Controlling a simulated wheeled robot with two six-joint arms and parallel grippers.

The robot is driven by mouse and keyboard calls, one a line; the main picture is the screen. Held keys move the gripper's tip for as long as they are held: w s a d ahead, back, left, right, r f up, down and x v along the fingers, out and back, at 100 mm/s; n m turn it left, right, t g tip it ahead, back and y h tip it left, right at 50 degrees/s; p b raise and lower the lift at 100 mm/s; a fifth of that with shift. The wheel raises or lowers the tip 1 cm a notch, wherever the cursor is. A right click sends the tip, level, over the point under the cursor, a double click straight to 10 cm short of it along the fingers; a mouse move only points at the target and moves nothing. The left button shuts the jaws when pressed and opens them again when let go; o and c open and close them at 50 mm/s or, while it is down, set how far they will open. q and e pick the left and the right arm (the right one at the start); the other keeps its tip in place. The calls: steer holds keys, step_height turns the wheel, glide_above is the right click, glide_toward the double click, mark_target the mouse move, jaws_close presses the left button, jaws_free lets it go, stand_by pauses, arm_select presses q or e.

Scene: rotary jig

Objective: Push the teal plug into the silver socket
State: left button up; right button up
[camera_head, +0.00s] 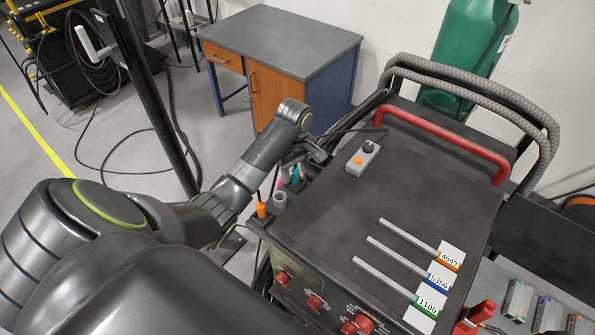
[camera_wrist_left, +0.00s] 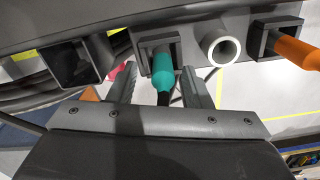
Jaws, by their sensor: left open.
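The teal plug (camera_wrist_left: 163,78) sits in a black square holder (camera_wrist_left: 146,42) on the cart's edge, with its cable hanging behind my fingers. It also shows in the head view (camera_head: 296,175), partly hidden by my gripper. The silver socket (camera_wrist_left: 222,49) is a round, open ring just right of the plug in the wrist view; it stands at the cart's corner in the head view (camera_head: 280,199). My left gripper (camera_wrist_left: 160,84) is open, with one finger on each side of the teal plug; contact is not clear. My right gripper is not in view.
An orange plug (camera_wrist_left: 298,52) sits in a holder beyond the socket. An empty square holder (camera_wrist_left: 76,63) is on the other side. The cart top (camera_head: 340,215) carries a small button box (camera_head: 362,158) and labelled strips (camera_head: 405,268). A red handle (camera_head: 445,138) crosses its far end.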

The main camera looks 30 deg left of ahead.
arm_select(q)
steer(key=shift+f, duration=0.1)
steer(key=shift+d, duration=0.15)
steer(key=shift+s+d+r, duration=0.15)
steer(key=shift+s+r, duration=0.05)
steer(key=shift+c, duration=0.5)
steer(key=shift+s+r, duration=0.1)
steer(key=shift+c, duration=1.2)
steer(key=c, duration=0.5)
jaws_close()
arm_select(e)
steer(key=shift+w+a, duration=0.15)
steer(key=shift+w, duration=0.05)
